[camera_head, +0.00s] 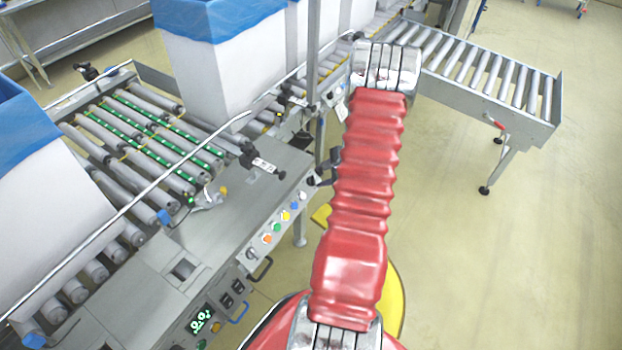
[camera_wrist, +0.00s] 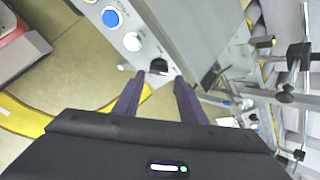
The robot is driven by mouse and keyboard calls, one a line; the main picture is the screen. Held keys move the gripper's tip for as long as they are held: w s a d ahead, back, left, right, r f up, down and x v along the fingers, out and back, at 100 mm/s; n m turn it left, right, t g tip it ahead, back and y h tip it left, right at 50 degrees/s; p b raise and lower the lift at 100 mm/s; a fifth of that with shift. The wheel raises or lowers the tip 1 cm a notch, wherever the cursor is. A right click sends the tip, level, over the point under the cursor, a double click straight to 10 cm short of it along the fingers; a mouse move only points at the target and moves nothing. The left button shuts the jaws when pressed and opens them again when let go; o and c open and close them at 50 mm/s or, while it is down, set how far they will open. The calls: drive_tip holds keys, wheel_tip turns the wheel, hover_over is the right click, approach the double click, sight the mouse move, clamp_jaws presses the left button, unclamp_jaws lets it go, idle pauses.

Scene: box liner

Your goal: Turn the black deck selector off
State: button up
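The black deck selector (camera_wrist: 158,66) is a small dark knob on the grey control panel, in the upper middle of the wrist view. My gripper (camera_wrist: 158,77) is open, with its two dark purple fingers apart and nothing held between them. The fingertips point at the selector, and it shows in the gap between them. I cannot tell whether either finger touches it. The selector's exact pointer angle is too small to read.
Next to the selector are a white knob (camera_wrist: 132,41) and a blue button (camera_wrist: 112,18). Coloured buttons (camera_head: 286,215) line the panel front in the head view. A roller conveyor (camera_head: 490,75) stands at the back right. The floor (camera_head: 520,250) at the right is clear.

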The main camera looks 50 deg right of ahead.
sight(314, 179)
drive_tip(key=shift+x, duration=2.9)
drive_tip(key=shift+r, duration=0.1)
drive_tip(key=c, duration=0.8)
